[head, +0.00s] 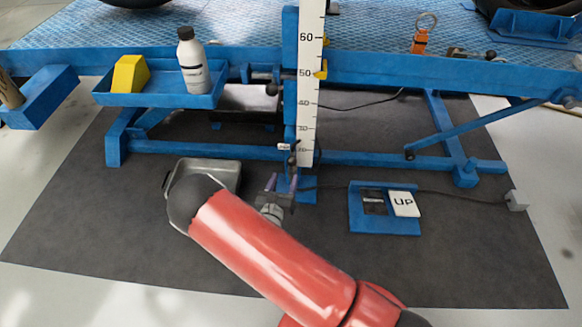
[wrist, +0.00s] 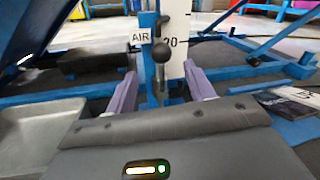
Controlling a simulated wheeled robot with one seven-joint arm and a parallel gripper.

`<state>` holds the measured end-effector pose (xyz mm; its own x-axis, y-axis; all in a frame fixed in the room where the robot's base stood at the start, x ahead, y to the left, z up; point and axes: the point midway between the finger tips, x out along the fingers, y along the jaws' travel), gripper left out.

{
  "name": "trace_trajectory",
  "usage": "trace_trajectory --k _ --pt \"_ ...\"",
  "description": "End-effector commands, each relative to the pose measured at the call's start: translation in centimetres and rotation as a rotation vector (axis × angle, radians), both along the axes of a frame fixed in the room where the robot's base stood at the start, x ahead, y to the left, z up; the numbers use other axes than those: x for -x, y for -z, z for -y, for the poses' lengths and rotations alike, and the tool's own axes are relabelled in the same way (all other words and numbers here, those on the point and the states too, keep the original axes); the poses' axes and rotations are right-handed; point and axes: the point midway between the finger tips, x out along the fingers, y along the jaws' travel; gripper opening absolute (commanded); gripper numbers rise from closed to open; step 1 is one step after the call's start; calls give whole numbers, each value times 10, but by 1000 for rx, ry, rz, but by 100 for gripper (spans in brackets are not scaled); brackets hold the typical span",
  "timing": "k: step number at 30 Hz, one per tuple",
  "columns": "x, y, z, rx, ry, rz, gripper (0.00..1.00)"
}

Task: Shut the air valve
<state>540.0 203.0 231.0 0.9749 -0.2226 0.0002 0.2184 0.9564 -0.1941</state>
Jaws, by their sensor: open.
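The air valve (wrist: 160,52) shows in the wrist view as a dark lever with a round black knob, in front of a blue post beside a white "AIR" label (wrist: 143,37). In the head view the valve (head: 294,150) is small, low on the post by the white scale. My gripper (head: 282,183) is open, just below and in front of it. In the wrist view, the purple fingers of my gripper (wrist: 159,72) stand left and right of the knob, with visible gaps. I cannot tell whether the knob is between the fingertips or beyond them.
A grey metal tray (head: 215,172) lies on the dark mat left of my gripper. A blue pedal frame with an "UP" plate (head: 404,203) is at right. The blue lift table (head: 400,72) overhangs behind, with a bottle (head: 193,65) and yellow block (head: 130,74) on its side tray.

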Motion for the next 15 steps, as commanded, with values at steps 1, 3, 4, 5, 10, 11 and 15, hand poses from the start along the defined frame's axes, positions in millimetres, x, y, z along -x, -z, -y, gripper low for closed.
trace_trajectory --k 1,3,4,5,10,11,15 --pt "-7 0 3 -2 4 1 53" --pt "-18 0 5 -2 5 4 53" --pt "-23 0 7 -2 5 4 53" --pt "-28 0 8 -2 6 3 53" --pt "-53 0 14 -3 7 2 53" --pt "-56 0 14 -4 6 2 53" --pt "-67 -1 17 -3 5 1 53"
